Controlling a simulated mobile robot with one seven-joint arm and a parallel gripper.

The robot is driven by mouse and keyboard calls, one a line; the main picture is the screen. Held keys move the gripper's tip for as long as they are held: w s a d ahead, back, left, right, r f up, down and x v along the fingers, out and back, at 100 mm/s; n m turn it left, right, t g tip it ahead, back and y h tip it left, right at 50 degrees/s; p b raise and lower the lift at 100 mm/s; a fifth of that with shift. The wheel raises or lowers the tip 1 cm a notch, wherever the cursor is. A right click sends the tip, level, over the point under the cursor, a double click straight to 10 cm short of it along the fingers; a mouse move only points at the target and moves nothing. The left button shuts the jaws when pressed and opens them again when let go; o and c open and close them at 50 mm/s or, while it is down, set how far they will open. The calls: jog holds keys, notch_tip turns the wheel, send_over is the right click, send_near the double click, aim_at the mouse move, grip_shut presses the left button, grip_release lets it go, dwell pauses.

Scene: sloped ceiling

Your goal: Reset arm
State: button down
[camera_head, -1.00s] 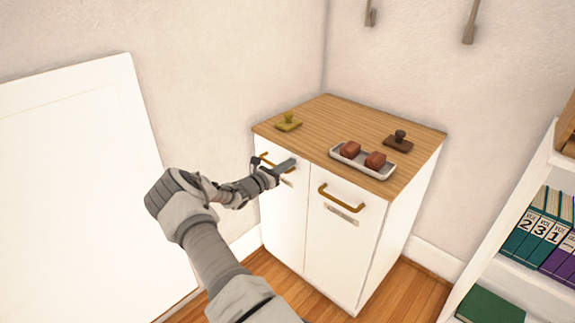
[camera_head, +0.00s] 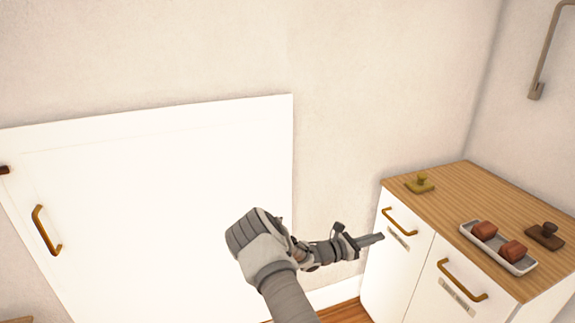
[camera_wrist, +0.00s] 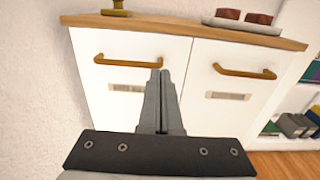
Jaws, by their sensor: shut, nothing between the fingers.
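My gripper (camera_head: 380,238) is shut and empty, held in the air in front of the left door of a small white cabinet (camera_head: 392,270). The left handle (camera_head: 399,221) and right handle (camera_head: 462,281) are each on a door that looks closed, with a small label below each.
On the wooden cabinet top (camera_head: 470,190) are a yellow-green stamp-like object (camera_head: 420,184), a dark one (camera_head: 545,236) and a white tray (camera_head: 522,268) with two reddish-brown blocks. A large white panel (camera_head: 150,210) with a handle stands at the left. Shelves show in the wrist view (camera_wrist: 293,126).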

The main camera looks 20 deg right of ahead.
jog(key=s+a+r+m+g+y, duration=0.2)
jog(key=s+a+r+m+y, duration=0.85)
jog(key=a+r+m, duration=0.4)
jog(key=s+a+r+m+t+y, duration=0.2)
jog(key=s+a+r+t+y, duration=0.2)
jog(key=s+a+r, duration=0.45)
jog(key=s+a+r+m+t+y, duration=0.25)
jog(key=s+a+r+y, duration=0.2)
jog(key=s+a, duration=0.65)
notch_tip(320, 180, up, 20)
jog(key=w+a+h+p, duration=0.1)
jog(key=p, duration=1.9)
jog(key=shift+w+r+n, duration=0.15)
jog(key=shift+w+n, duration=0.1)
jog(key=shift+n, duration=0.05)
jog(key=shift+t, duration=0.25)
